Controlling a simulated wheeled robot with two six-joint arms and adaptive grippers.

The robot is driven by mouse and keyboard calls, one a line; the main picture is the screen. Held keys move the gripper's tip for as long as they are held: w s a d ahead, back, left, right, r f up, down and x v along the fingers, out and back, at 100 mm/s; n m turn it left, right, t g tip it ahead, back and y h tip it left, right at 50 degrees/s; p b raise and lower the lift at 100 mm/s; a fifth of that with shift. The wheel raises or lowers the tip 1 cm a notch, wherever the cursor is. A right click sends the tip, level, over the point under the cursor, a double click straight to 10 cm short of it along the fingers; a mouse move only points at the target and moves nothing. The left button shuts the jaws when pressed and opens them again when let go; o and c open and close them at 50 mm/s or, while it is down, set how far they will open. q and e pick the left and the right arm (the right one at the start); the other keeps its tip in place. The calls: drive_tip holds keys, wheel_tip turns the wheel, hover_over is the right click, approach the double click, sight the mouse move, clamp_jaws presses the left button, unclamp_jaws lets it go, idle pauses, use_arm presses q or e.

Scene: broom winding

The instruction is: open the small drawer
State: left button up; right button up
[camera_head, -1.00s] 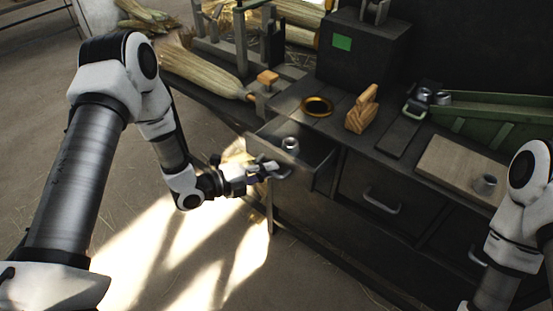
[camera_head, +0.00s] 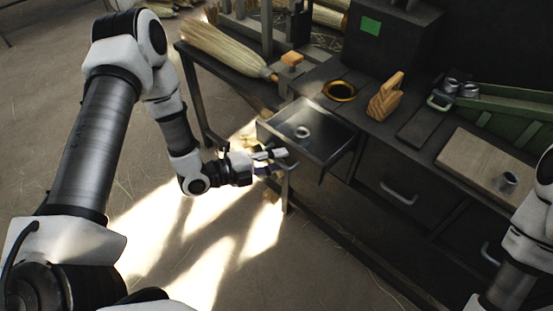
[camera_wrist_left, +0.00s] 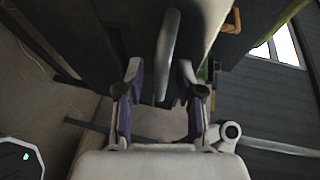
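The small drawer (camera_head: 322,137) is pulled well out from the left end of the dark workbench in the head view. A small metal ring-like piece (camera_head: 302,132) lies inside it. My left gripper (camera_head: 273,161) is at the front of the drawer, at its metal handle (camera_head: 287,164). In the left wrist view the handle (camera_wrist_left: 168,55) runs between the two fingers (camera_wrist_left: 160,92), which stand apart with a gap beside it. My right arm enters at the right edge of the head view; its gripper is outside the picture.
A closed drawer with a handle (camera_head: 399,193) is to the right. A broom head (camera_head: 222,47) lies at the left. The floor in front is clear.

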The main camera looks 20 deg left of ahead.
use_arm(q)
drive_tip(key=v, duration=1.2)
drive_tip(key=shift+r, duration=0.1)
